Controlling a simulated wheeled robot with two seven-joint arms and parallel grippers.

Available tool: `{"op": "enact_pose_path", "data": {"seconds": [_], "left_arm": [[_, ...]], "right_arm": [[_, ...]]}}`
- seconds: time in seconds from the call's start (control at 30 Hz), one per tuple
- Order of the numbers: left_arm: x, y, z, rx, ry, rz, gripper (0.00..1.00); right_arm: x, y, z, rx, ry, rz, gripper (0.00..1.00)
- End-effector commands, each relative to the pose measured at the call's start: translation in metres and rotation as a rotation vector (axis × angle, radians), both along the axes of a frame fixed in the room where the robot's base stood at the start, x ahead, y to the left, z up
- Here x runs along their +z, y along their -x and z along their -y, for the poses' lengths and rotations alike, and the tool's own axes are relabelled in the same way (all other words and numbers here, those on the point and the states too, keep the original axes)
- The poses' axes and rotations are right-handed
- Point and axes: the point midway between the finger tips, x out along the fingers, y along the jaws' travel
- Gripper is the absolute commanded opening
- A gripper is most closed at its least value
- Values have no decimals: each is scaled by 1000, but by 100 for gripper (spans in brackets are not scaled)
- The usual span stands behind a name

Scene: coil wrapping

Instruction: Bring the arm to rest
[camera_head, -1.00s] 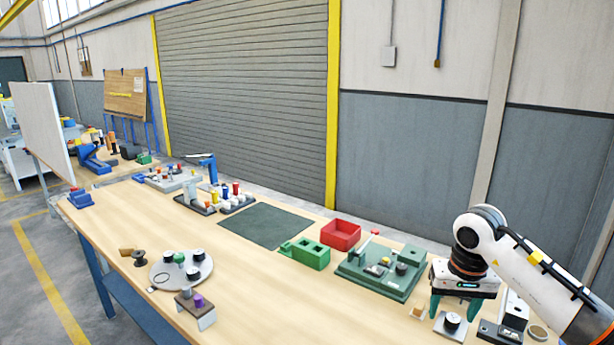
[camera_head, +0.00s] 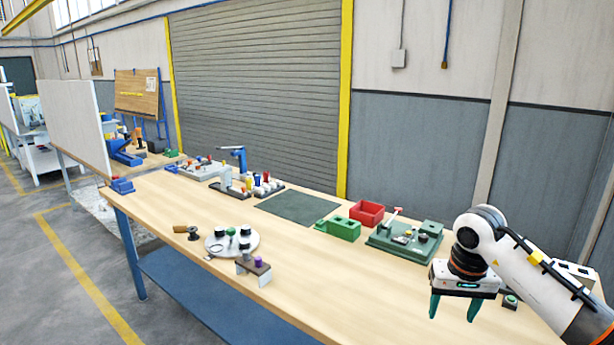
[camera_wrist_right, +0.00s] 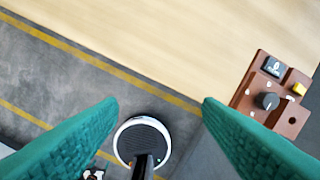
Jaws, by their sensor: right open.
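My right gripper (camera_head: 453,308) hangs at the right of the head view, over the near right edge of the workbench (camera_head: 345,288). Its two green fingers point down and stand apart, with nothing between them. In the right wrist view the same open fingers (camera_wrist_right: 160,105) frame the floor and the bench edge. My left gripper is in no view.
The bench holds a round grey plate (camera_head: 248,245), a brown block (camera_head: 254,268), a green fixture (camera_head: 405,240), a red bin (camera_head: 367,212) and a dark mat (camera_head: 297,206). A brown control box (camera_wrist_right: 272,95) lies near the right finger. The bench's front middle is clear.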

Motion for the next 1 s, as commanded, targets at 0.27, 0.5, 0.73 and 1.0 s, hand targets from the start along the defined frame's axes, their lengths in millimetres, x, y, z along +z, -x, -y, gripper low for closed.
{"op": "enact_pose_path", "data": {"seconds": [0.27,0.5,0.73,1.0], "left_arm": [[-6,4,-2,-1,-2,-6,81],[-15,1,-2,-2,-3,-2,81],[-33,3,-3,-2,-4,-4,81],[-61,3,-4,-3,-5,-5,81]], "right_arm": [[-37,-1,-31,-96,-181,-53,60],[-85,1,-76,-286,-451,-166,60],[-159,4,-146,-805,-933,-502,60],[-331,-6,-143,-2240,-1507,-1429,60]]}}
